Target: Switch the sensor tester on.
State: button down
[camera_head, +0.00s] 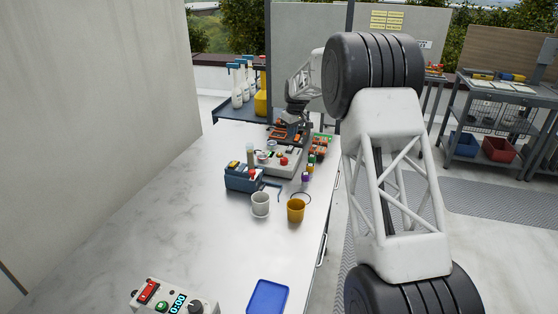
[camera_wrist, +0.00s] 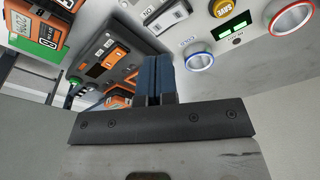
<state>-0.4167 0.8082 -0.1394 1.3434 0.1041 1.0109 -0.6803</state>
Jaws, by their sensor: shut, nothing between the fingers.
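A pale grey box (camera_head: 285,162) with round sockets and a red knob stands on the counter; I take it as the sensor tester. In the wrist view its pale panel (camera_wrist: 205,25) shows a rocker switch (camera_wrist: 167,16), a lit green display (camera_wrist: 235,25), a yellow button (camera_wrist: 223,7), a blue-ringed socket (camera_wrist: 200,61) and a red-ringed socket (camera_wrist: 290,17). My gripper (camera_wrist: 160,60) is shut and empty, its fingertips just beside the panel's edge, below the rocker in the picture. I cannot tell the rocker's position or whether the fingers touch anything. In the head view my gripper (camera_head: 291,119) is at the box's far side.
A dark unit with orange switches (camera_wrist: 105,65) lies close left of my fingers. A timer box (camera_head: 175,300) and blue tray (camera_head: 268,297) are in front. The counter's middle is clear.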

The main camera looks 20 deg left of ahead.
jog(key=shift+r, duration=0.85)
jog(key=s+d+r+m, duration=0.3)
jog(key=s+d+r, duration=1)
jog(key=d, duration=0.4)
jog(key=s+d+r+m, duration=0.2)
jog(key=s+d+r, duration=0.2)
jog(key=s+d, duration=0.3)
jog(key=s+d+r+m, duration=0.1)
jog(key=s+d+r, duration=0.4)
jog(key=s, duration=0.4)
jog(key=s+d+f+m, duration=0.1)
jog(key=s+d, duration=0.3)
jog(key=s, duration=0.3)
jog(key=s+d+m+t+h, duration=0.1)
jog(key=s+d, duration=0.3)
jog(key=s, duration=0.3)
jog(key=s+d+f+m, duration=0.1)
jog(key=s+d, duration=0.3)
jog(key=s, duration=0.3)
jog(key=s+d+f+m, duration=0.1)
jog(key=s+d+f, duration=0.1)
jog(key=s, duration=0.8)
jog(key=s+d+f+m, duration=0.2)
jog(key=s+f, duration=0.3)
jog(key=s, duration=0.5)
jog(key=shift+s+d+f+t+h, duration=0.15)
jog(key=shift+d+t+h, duration=0.2)
jog(key=shift+d, duration=0.3)
